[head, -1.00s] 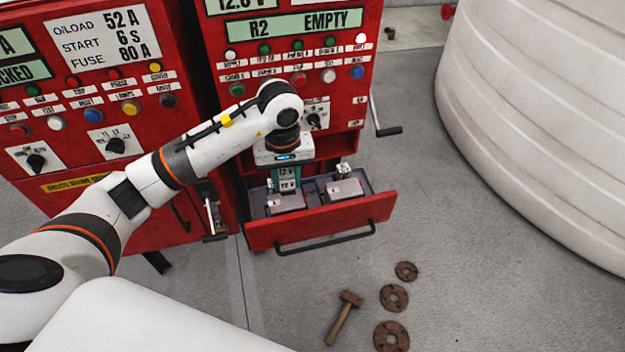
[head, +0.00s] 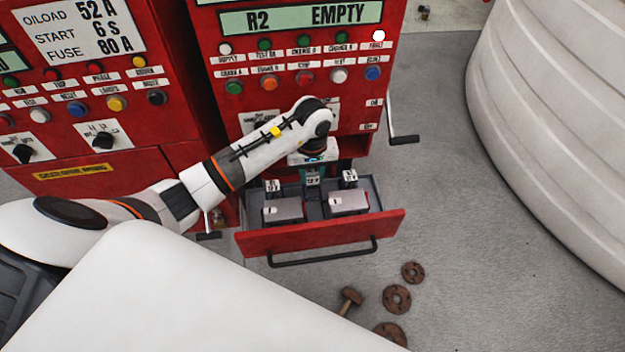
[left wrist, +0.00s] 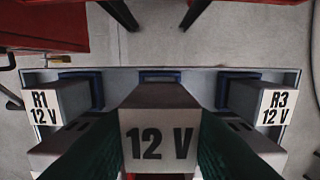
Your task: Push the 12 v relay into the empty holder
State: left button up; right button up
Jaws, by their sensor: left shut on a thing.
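My left gripper (head: 314,162) is shut on a grey relay labelled 12 V (left wrist: 158,138), with green fingers on both sides of it in the left wrist view. In the head view the relay (head: 313,178) hangs upright below the gripper, over the middle of the open red drawer (head: 320,236). In the left wrist view it lies between the R1 relay (left wrist: 45,108) and the R3 relay (left wrist: 272,105). A blue-edged holder (left wrist: 160,74) shows just beyond its far end, mostly hidden. I cannot tell whether the relay touches it. My right gripper is not in view.
Two grey boxes (head: 283,209) (head: 349,202) stand in the drawer on both sides of the relay. The red panel above reads R2 EMPTY (head: 305,16). A crank handle (head: 403,139) sticks out at right. A hammer (head: 349,299) and rusty flanges (head: 397,299) lie on the floor.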

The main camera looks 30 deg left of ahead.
aim_at(312, 182)
pick_arm(q)
notch_tip(312, 182, down, 3)
jog(key=shift+f+p, duration=0.1)
jog(key=shift+p, duration=0.35)
jog(key=shift+f, duration=0.55)
jog(key=o, duration=1)
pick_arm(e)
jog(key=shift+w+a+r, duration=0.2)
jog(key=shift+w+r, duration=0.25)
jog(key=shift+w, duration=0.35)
pick_arm(q)
jog(key=shift+r, duration=0.1)
jog(key=shift+r, duration=0.2)
notch_tip(312, 182, up, 10)
jog(key=b, duration=0.3)
jog(key=shift+r, duration=0.25)
jog(key=shift+r+b, duration=0.35)
jog(key=shift+r, duration=0.25)
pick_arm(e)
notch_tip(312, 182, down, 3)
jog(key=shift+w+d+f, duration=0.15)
